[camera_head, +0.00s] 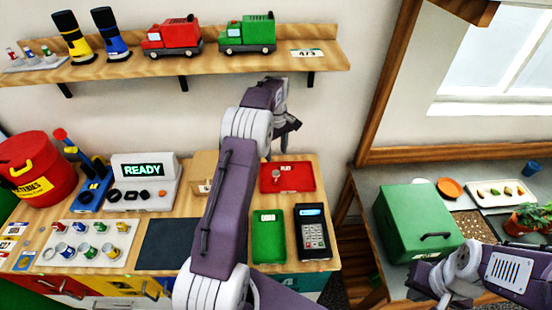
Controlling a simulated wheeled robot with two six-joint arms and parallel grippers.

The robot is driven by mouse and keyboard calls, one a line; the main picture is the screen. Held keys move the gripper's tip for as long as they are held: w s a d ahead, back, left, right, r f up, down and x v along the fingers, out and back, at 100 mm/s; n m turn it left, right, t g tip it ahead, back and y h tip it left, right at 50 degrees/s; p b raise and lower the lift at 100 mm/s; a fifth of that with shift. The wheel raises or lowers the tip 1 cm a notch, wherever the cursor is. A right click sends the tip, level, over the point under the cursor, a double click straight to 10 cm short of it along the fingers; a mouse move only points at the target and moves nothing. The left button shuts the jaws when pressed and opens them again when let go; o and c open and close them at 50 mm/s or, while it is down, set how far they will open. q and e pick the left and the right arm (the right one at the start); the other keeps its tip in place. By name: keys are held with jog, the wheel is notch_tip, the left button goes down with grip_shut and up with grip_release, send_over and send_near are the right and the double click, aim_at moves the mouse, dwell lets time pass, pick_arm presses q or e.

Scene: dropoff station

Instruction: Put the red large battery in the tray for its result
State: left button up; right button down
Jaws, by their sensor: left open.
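A small silver-ended cylinder (274,176) is in the red tray (303,180) at the back right of the wooden workbench. It may be the red large battery, but its body is hard to tell from the tray. The green tray (268,250) is in front and looks empty. My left gripper (291,123) is open and empty, raised above and behind the red tray, near the wall. My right gripper (428,285) is low at the right by the green box; its fingers are too unclear to read.
A white rack (48,262) holds several coloured batteries. A tester reading READY (143,171), a dark mat (165,245) and a keypad device (313,234) share the bench. A shelf (130,65) with toy trucks hangs above. A green box (415,215) stands on the right table.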

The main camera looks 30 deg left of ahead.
pick_arm(q)
jog(key=s+d+r+m, duration=0.2)
jog(key=s+d+m, duration=0.5)
jog(key=s+d, duration=0.3)
jog(key=s+d+f+m, duration=0.1)
jog(key=s+d+m, duration=0.1)
jog(key=s, duration=0.5)
jog(key=s+d+f+m+t, duration=0.1)
jog(key=s+d+m, duration=0.2)
jog(key=s, duration=0.5)
jog(key=shift+f+m, duration=0.25)
jog(key=shift+m, duration=0.15)
